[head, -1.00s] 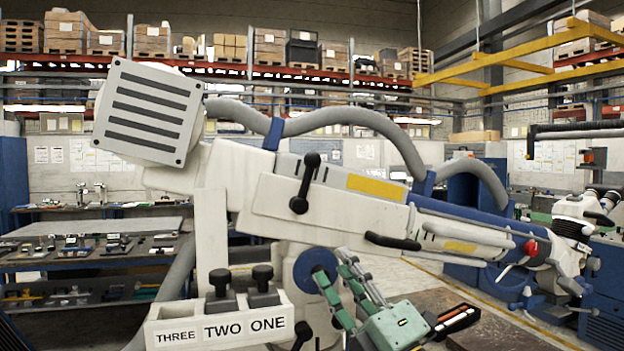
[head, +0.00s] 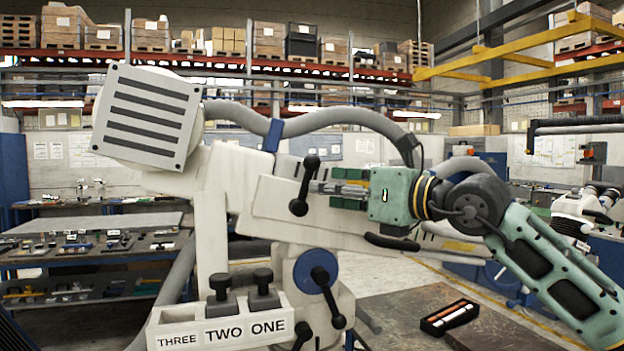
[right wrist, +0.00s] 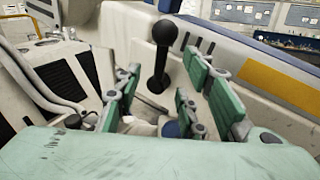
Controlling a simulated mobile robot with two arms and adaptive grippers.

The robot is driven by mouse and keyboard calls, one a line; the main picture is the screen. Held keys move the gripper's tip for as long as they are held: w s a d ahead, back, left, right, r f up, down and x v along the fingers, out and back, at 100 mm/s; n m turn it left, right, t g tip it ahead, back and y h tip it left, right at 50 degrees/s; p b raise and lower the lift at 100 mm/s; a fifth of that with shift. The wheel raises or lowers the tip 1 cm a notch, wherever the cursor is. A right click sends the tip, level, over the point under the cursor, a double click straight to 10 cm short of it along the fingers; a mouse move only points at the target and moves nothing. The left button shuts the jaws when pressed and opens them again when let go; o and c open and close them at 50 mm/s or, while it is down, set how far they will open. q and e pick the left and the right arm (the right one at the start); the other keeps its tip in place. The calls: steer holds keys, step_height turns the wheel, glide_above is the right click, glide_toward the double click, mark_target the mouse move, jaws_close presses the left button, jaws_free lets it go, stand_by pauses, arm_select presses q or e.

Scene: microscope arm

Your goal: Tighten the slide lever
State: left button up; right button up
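A black lever with ball ends (head: 305,185) sits on the side of the pale microscope arm (head: 270,205), standing nearly upright and tilted slightly right at the top. I take it to be the slide lever. My right gripper (head: 326,188) reaches in from the right, its fingertips just beside the lever. In the right wrist view the lever (right wrist: 160,52) stands between the two green fingers (right wrist: 160,88), which are spread apart. I see no clear contact with it. My left gripper is in no current view.
A second black lever (head: 328,296) is on a blue disc below. A box labelled THREE TWO ONE (head: 222,325) with black knobs stands at lower left. A black tray (head: 449,317) lies on the table at lower right. A grey hose (head: 345,118) arches above the arm.

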mark_target(308, 186)
steer(key=p+x, duration=0.2)
steer(key=x, duration=0.2)
steer(key=shift+a+r, duration=0.2)
steer(key=shift+w+a+f+p, duration=0.15)
steer(key=shift+w+a+p, duration=0.2)
steer(key=shift+w, duration=0.1)
steer(key=shift+c, duration=0.6)
steer(key=c, duration=0.4)
steer(key=shift+w+d+f, duration=0.1)
steer(key=c, duration=0.3)
jaws_close()
